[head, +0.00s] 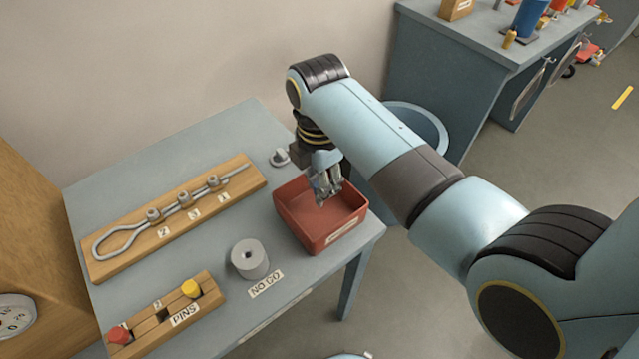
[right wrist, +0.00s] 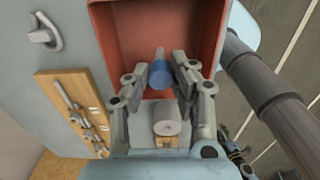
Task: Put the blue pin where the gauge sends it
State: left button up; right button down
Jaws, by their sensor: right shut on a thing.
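My right gripper (head: 326,190) is over the red tray (head: 290,215). In the right wrist view its fingers (right wrist: 166,76) are shut on the blue pin (right wrist: 160,75), whose grey shank points away into the tray. The pin is hardly visible in the head view. A grey cylinder with a hole in its top (head: 249,260) stands beside the tray, next to a NO GO label (head: 266,285). The wooden PINS rack (head: 150,342) holds a red pin (head: 118,334) and a yellow pin (head: 190,288); its middle place is empty.
A wooden board (head: 125,253) carries a looped metal rod passing through several posts with number labels. A small grey metal piece (head: 279,157) lies behind the tray. A second cabinet (head: 440,75) with objects on top stands at the back right.

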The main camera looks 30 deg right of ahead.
jog(key=shift+f, duration=0.65)
jog(key=shift+f, duration=0.1)
jog(key=shift+f, duration=0.55)
jog(key=c, duration=1.1)
grip_release()
jog(key=shift+r, duration=0.1)
notch_tip(320, 180, up, 13)
jog(key=shift+r+b, duration=0.1)
jog(key=shift+b, duration=0.2)
